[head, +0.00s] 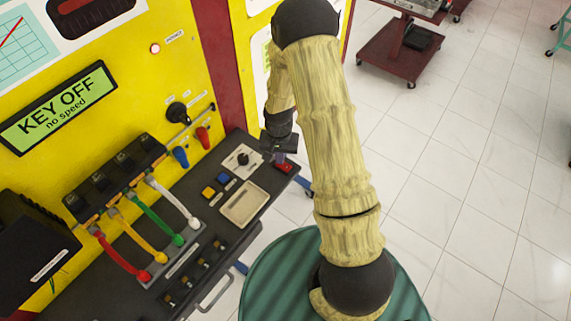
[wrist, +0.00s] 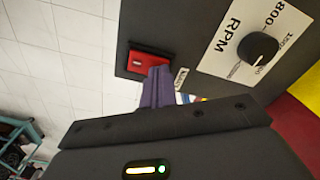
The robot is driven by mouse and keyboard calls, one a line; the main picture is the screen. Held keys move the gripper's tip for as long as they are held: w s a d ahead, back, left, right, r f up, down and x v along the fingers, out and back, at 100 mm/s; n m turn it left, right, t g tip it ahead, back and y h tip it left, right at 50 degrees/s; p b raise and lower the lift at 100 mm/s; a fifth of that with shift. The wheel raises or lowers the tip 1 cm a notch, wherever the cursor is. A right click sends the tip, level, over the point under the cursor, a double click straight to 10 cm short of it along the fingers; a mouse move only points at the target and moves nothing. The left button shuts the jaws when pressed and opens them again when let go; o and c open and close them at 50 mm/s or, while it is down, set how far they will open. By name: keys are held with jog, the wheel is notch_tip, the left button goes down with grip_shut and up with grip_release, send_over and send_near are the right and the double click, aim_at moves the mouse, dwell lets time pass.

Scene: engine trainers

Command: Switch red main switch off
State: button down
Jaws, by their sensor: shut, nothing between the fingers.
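The red main switch (head: 285,168) sits at the right end of the dark bench top, partly hidden by my gripper in the head view. In the wrist view the red switch (wrist: 150,62) lies near the panel's corner, with a dark band across it. My gripper (head: 284,151) is over this corner of the bench. Its purple fingers (wrist: 158,78) are together and empty, with their tips just below the switch in the wrist picture. I cannot tell whether they touch it. The switch's on or off position is not clear.
A black RPM knob (wrist: 257,47) on a white plate is beside the switch. Blue and yellow buttons and a shallow tray (head: 244,205) share the bench. A yellow panel stands behind, with a display (head: 58,107) reading "KEY OFF, no speed". Open floor is to the right.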

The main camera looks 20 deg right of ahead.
jog(key=shift+r+p, duration=2.45)
jog(key=shift+r, duration=0.95)
jog(key=shift+r, duration=0.1)
jog(key=s+r+n+t+b, duration=0.2)
jog(key=s+r+n+b, duration=0.1)
jog(key=s+r, duration=1.1)
notch_tip(320, 180, up, 2)
jog(key=shift+s+d+r+n+t, duration=0.25)
jog(key=shift+n+t, duration=0.05)
jog(key=shift+n, duration=0.6)
